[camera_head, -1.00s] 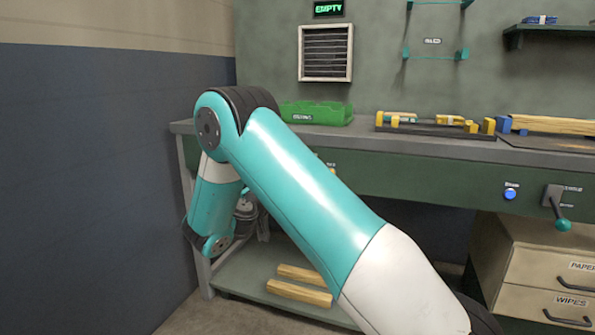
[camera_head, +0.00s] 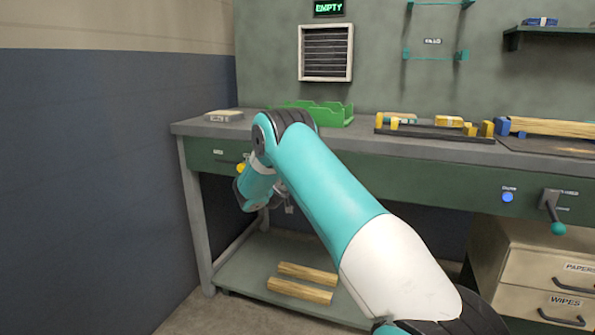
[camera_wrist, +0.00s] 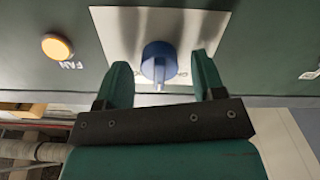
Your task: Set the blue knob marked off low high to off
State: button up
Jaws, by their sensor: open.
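The blue knob (camera_wrist: 158,64) sits on a bare metal plate (camera_wrist: 115,28) on the bench's green front panel, in the wrist view. My gripper (camera_wrist: 161,59) is open, with one green finger on each side of the knob. I see a gap on both sides, wider on the right finger's side. Some lettering shows on the plate beside the knob, but it is partly covered and I cannot read the knob's setting. In the head view the knob is hidden behind my arm.
A yellow button (camera_wrist: 57,47) marked FAN is left of the plate; it also shows in the head view (camera_head: 241,168). A blue button (camera_head: 507,197) and a teal-tipped lever (camera_head: 558,228) are farther right on the panel. A green bin (camera_head: 335,114) stands on the bench.

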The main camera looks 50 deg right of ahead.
jog(key=c, duration=0.9)
jog(key=shift+n, duration=0.3)
jog(key=n+p, duration=0.1)
jog(key=n, duration=0.3)
jog(key=shift+w+f+n+p, duration=0.1)
jog(key=shift+n+p, duration=0.95)
jog(key=shift+n, duration=1.05)
jog(key=o, duration=0.9)
